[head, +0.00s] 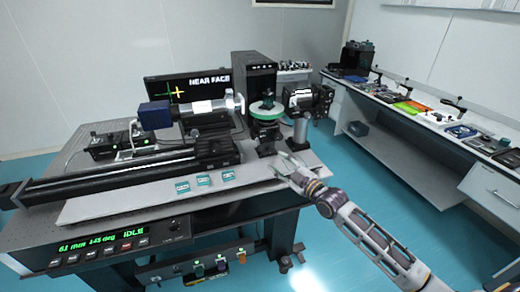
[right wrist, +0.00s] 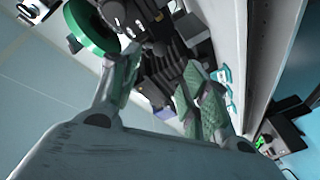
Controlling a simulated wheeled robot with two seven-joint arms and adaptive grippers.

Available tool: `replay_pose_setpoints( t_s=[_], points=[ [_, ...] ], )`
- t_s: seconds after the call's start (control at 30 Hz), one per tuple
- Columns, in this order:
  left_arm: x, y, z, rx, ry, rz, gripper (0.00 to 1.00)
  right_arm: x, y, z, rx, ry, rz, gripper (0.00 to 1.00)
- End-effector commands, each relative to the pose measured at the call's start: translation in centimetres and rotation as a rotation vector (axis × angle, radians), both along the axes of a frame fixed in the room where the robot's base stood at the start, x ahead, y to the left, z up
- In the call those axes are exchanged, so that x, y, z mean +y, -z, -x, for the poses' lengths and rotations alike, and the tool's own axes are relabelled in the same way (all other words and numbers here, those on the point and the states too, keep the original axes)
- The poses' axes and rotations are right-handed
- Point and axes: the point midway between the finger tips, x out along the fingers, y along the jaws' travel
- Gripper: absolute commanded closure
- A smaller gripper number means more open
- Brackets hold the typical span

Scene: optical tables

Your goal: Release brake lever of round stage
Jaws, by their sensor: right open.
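The round stage (head: 266,111) has a green ring and stands on a dark mount at the right end of the optical table. Its green ring also shows at the upper left of the right wrist view (right wrist: 92,28). My right gripper (head: 285,164) is at the front right of the stage, above the light plate. In the right wrist view the gripper (right wrist: 160,78) has its two green-padded fingers apart, with dark stage parts beyond them. I see nothing held between them. I cannot clearly pick out the brake lever. My left gripper is not in view.
A blue-ended camera barrel (head: 190,110) and a long black rail (head: 110,175) lie left of the stage. A black device (head: 305,97) stands right of the stage. A side bench (head: 430,125) runs along the right.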

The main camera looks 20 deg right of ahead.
Motion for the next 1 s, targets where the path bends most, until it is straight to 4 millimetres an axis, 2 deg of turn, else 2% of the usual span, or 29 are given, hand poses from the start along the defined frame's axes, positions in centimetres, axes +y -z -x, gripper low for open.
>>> replay_pose_setpoints(
  t_s=[1.0],
  points=[
    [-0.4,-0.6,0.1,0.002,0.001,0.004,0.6,2.7,-0.1,-6.9,-0.001,-0.001,0.0,0.54]
  ],
)
